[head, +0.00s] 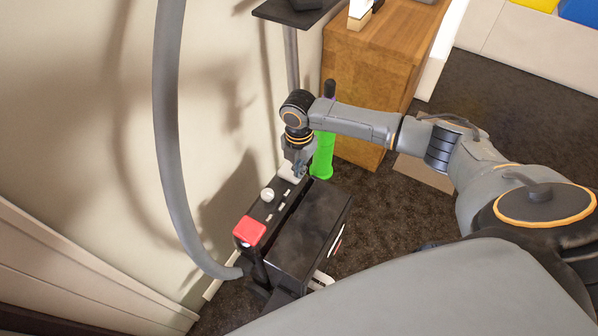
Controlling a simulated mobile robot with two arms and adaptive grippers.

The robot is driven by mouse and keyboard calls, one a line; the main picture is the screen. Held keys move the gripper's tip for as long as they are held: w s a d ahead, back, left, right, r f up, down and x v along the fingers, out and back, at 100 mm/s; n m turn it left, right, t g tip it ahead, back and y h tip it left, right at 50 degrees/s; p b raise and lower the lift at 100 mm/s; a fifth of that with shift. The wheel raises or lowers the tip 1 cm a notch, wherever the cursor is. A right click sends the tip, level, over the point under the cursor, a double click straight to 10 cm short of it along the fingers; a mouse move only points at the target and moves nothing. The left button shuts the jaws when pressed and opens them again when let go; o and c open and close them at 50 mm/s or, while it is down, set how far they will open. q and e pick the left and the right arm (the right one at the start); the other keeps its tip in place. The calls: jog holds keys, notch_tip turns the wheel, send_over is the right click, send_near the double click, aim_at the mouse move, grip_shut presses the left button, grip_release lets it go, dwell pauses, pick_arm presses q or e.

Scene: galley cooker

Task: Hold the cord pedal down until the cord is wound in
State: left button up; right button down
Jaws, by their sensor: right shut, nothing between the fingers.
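A black vacuum cleaner (312,225) stands on the dark carpet against the wall. Its top strip carries a red square pedal (249,231) at the near end, a white round knob (267,194) and a white pedal-like part (287,172) at the far end. I cannot tell for sure which one is the cord pedal. My right gripper (298,172) points down, shut and empty, at the white part on the far end. Whether it touches or presses it is hard to tell. No cord shows clearly. My left gripper is not in view.
A thick grey hose (168,130) rises from the cleaner's near end on the left. A bright green cylinder (323,156) stands just behind my right gripper. A wooden cabinet (365,85) is beyond it. Open carpet (500,115) lies to the right.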

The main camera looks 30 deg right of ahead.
notch_tip(320, 180, up, 9)
jog(key=shift+w+r, duration=0.15)
jog(key=shift+r, duration=0.05)
dwell(0.6)
